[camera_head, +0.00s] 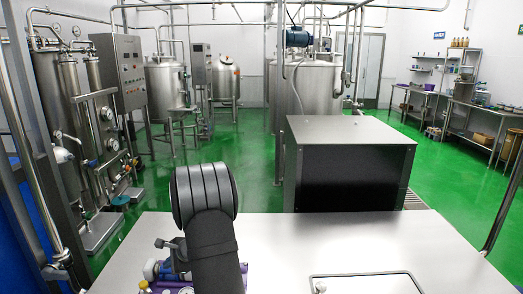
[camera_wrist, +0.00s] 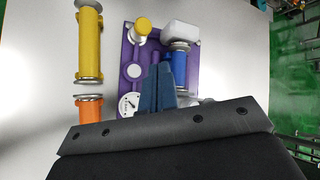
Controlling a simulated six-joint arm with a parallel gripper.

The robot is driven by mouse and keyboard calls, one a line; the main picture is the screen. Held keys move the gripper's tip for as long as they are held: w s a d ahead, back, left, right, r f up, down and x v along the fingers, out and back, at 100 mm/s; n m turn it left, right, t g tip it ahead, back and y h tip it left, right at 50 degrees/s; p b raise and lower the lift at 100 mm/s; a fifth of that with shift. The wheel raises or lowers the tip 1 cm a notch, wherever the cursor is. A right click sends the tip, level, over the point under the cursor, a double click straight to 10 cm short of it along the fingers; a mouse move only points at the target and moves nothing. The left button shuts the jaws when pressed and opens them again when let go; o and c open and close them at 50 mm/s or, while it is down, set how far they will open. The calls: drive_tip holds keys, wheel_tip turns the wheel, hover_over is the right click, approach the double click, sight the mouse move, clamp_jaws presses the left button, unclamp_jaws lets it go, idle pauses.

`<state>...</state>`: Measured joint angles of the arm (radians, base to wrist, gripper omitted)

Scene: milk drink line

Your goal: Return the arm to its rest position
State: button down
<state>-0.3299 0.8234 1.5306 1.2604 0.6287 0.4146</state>
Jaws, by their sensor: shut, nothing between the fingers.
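My gripper (camera_wrist: 158,72) shows in the wrist view with its two dark blue fingers together and nothing between them. It points over a purple panel (camera_wrist: 134,78) on the pale table. The panel bears a yellow-topped part (camera_wrist: 142,27), a white round gauge (camera_wrist: 129,104) and a blue fitting (camera_wrist: 180,68) under a white block. The fingers hide part of the panel. In the head view my black arm rises over the near part of the steel table (camera_head: 290,240) and hides most of the panel. I cannot clearly make out my fingers there.
A yellow cylinder (camera_wrist: 90,45) and an orange piece (camera_wrist: 90,109) lie left of the panel in the wrist view. A dark steel box (camera_head: 345,170) stands beyond the table. A recessed hatch or plate (camera_head: 365,284) is at the near right; the table's middle is clear.

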drive_tip(key=s+d+r+t+h, duration=0.1)
drive_tip(key=s+d+r, duration=0.35)
drive_tip(key=d, duration=0.45)
drive_tip(key=s+d+r+n+h, duration=0.1)
drive_tip(key=s+d+r, duration=0.2)
drive_tip(key=d+r, duration=0.45)
drive_tip(key=s+d+r+t, duration=0.1)
drive_tip(key=s+d+r, duration=0.3)
drive_tip(key=d, duration=0.7)
drive_tip(key=s+d+r+h, duration=0.25)
drive_tip(key=s+d, duration=0.55)
drive_tip(key=s, duration=0.4)
drive_tip(key=s+d+f+n+h, duration=0.1)
drive_tip(key=s+f+n+h, duration=0.1)
drive_tip(key=s, duration=0.6)
drive_tip(key=s+d+f+n+h, duration=0.2)
drive_tip(key=s+n+h, duration=0.1)
drive_tip(key=s, duration=0.5)
drive_tip(key=shift+n+h, duration=0.35)
drive_tip(key=shift+n, duration=0.25)
drive_tip(key=c, duration=2.2)
unclamp_jaws()
